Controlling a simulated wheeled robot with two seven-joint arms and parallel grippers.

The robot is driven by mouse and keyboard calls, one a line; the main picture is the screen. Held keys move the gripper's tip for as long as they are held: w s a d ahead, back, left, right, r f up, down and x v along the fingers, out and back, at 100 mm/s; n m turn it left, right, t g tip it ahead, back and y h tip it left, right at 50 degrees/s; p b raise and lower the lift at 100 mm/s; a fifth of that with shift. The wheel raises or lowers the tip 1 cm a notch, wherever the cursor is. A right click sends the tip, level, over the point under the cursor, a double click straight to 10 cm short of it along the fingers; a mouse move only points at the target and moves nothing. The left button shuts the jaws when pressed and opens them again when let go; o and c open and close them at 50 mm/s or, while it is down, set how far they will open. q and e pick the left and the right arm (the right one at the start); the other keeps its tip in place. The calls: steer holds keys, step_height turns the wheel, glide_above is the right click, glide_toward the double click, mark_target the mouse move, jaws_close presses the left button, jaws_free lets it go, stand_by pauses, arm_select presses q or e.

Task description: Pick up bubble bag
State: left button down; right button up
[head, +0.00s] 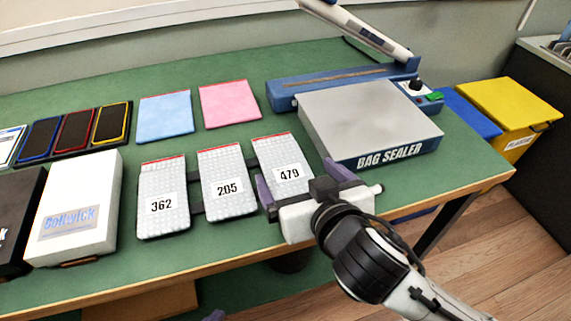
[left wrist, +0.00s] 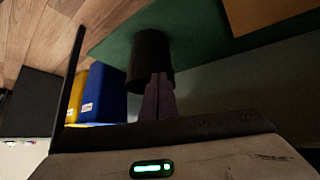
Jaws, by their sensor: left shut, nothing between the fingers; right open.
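Three bubble bags with red top edges lie in a row on the green table: bag 362 (head: 162,185), bag 205 (head: 225,170) and bag 479 (head: 277,155). My right gripper (head: 296,172) is open at the lower end of bag 479, its purple fingers on either side of it. Contact cannot be told, and the gripper hides the bag's lower end. My left gripper shows only as a purple tip (head: 213,316) at the bottom edge. In the left wrist view its fingers (left wrist: 158,96) are together and empty, below table height.
A bag sealer (head: 370,115) stands behind and right of the right gripper. Blue (head: 165,113) and pink (head: 229,103) bags lie behind the row. A white box (head: 75,200) and a tray of phones (head: 75,130) are left. A yellow bin (head: 510,105) stands beyond the table's right edge.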

mark_target(283, 160)
steer(key=x, duration=0.5)
steer(key=shift+w+a, duration=0.25)
steer(key=shift+a, duration=0.15)
steer(key=shift+r, duration=0.15)
steer(key=c, duration=1.3)
